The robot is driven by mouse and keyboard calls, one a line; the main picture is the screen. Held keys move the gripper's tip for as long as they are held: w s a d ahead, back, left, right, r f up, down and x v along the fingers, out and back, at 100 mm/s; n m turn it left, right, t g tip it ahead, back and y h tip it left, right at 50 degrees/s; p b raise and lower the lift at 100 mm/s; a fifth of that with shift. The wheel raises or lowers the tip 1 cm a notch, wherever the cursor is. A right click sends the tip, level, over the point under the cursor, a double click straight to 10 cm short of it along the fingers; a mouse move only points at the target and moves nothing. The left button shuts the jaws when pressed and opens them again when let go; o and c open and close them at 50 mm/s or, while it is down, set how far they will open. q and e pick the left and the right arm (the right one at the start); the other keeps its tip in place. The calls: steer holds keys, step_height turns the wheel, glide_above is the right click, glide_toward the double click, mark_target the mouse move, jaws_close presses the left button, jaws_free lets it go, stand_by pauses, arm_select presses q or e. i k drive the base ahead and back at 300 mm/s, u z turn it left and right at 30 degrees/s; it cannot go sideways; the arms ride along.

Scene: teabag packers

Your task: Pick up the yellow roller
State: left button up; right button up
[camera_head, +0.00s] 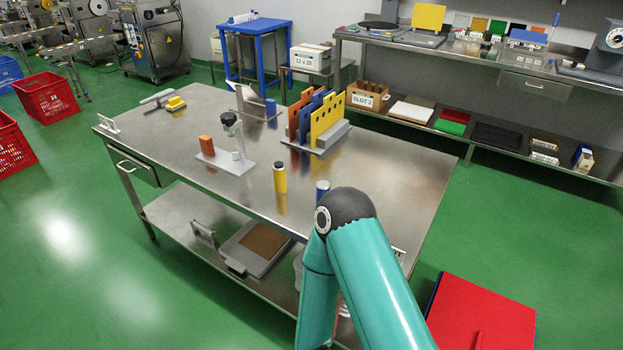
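A yellow cylinder with a dark top (280,180), which looks like the yellow roller, stands upright near the front edge of the steel table (395,190). A blue cylinder (322,188) stands to its right, partly hidden by my teal arm. My arm's bend is close to the blue cylinder in the picture and apart from the yellow one. Neither gripper shows in this view.
A stand with an orange block (207,145) is left of the yellow cylinder. A rack of orange, blue and yellow panels (325,121) stands behind it. A small yellow item (176,103) lies at the far left. The table's right part is clear.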

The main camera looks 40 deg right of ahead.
mark_target(279, 175)
steer(key=z, duration=0.35)
steer(key=i, duration=1)
steer(key=u, duration=0.05)
